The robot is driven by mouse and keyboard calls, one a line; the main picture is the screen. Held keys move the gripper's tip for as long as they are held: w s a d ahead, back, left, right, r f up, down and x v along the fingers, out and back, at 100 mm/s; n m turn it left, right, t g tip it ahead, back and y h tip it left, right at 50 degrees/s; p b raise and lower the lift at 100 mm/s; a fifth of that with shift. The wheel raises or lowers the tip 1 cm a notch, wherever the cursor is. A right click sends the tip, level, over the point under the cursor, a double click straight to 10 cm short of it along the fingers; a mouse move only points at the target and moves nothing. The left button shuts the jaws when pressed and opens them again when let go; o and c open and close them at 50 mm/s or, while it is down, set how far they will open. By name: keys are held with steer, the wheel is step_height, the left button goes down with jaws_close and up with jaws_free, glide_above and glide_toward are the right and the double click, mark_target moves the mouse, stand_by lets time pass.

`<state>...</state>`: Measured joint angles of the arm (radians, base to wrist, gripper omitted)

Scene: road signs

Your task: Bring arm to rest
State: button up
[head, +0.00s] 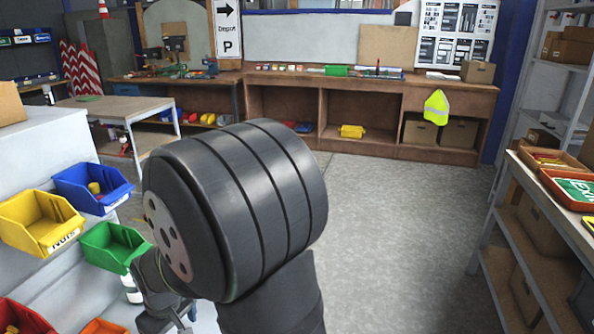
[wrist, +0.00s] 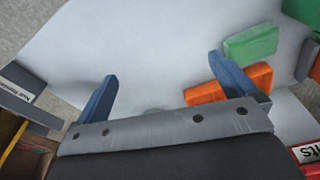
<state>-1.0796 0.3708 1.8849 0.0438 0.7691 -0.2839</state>
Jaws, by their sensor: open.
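My gripper (wrist: 162,67) shows in the wrist view with its two blue fingers spread wide apart. It is open, and nothing is between the fingers. Beyond the fingertips is a plain pale surface (wrist: 150,40). In the head view my own dark arm fills the middle and lower left.
Blue (head: 93,187), yellow (head: 40,222) and green (head: 112,245) bins stand at the left. In the wrist view, green (wrist: 250,43) and orange (wrist: 228,83) pieces lie close to the right finger. A shelf (head: 545,215) stands right; the grey floor (head: 390,240) between is clear.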

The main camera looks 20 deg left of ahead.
steer(key=w+d+f+m, duration=0.3)
steer(key=w+d+m, duration=0.1)
steer(key=w+d, duration=0.3)
steer(key=w+d+f+m, duration=0.3)
steer(key=w+d+m, duration=0.1)
steer(key=w+d, duration=0.4)
steer(key=w+d+f+m+t+h, duration=0.1)
steer(key=w+d+f+m, duration=0.2)
steer(key=d, duration=0.8)
steer(key=w+m, duration=0.2)
steer(key=w, duration=0.2)
steer(key=shift+w+d, duration=0.15)
steer(key=shift+d, duration=0.05)
steer(key=s+a+r+n, duration=0.2)
steer(key=s+a, duration=0.3)
steer(key=a, duration=0.3)
steer(key=s+a+r+n, duration=0.3)
steer(key=s+a+n, duration=0.1)
steer(key=a, duration=0.4)
steer(key=shift+s+r+y, duration=0.25)
steer(key=shift+s+y, duration=0.05)
steer(key=shift+s, duration=0.4)
steer(key=shift+w+d, duration=0.1)
